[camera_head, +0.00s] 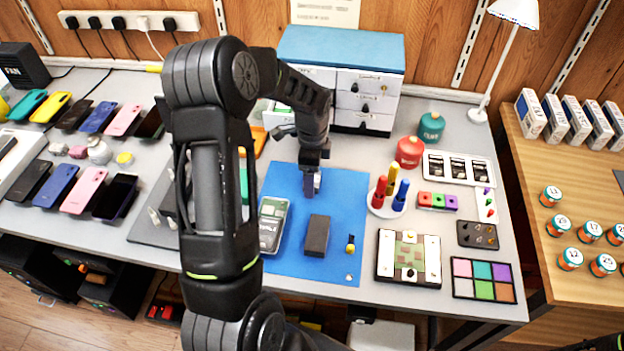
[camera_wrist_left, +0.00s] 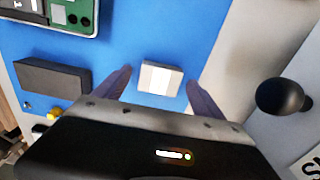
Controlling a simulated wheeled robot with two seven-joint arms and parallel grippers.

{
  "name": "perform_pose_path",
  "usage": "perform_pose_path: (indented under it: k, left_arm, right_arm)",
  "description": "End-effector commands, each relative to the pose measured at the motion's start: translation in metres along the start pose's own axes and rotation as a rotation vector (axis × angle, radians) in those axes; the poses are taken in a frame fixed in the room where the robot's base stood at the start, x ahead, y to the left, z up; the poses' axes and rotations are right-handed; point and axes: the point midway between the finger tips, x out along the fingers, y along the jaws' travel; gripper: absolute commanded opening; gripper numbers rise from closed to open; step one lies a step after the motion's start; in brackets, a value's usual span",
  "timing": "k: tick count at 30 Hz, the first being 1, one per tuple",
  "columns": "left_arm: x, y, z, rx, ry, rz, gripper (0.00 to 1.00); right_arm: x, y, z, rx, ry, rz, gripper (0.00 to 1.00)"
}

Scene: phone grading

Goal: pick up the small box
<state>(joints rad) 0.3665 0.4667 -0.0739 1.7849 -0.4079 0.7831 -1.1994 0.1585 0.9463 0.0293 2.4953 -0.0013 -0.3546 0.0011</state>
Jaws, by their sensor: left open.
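The small box (camera_wrist_left: 161,78), grey-white with a paler band across its middle, lies on the blue mat (camera_wrist_left: 130,30) in the left wrist view. My left gripper (camera_wrist_left: 158,84) is open, with one finger on each side of the box and visible gaps between. In the head view the left gripper (camera_head: 311,182) points down over the upper middle of the blue mat (camera_head: 345,200). There the box is largely hidden by the gripper. My right gripper is not in view.
A dark block (camera_head: 316,236) and an opened phone (camera_head: 272,222) lie on the mat. A drawer cabinet (camera_head: 365,92) stands behind the gripper. A peg stand (camera_head: 386,205) is to the right. Rows of phones (camera_head: 85,190) fill the table's left side.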

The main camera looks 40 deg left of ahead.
Motion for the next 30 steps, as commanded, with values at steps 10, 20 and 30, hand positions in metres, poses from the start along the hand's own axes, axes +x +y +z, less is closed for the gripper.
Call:
perform_pose_path:
  k: [10,20,30]
  left_arm:
    - [-0.0004,0.0,0.0001,-0.001,0.0,0.0,0.8]
    - [-0.0005,0.0,0.0001,-0.001,0.0,0.0,0.66]
    - [-0.0005,0.0,0.0001,-0.001,0.0,0.0,0.38]
  right_arm:
    - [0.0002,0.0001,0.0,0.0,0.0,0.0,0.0]
    - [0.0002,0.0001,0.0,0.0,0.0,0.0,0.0]
    - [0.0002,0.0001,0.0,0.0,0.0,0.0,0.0]
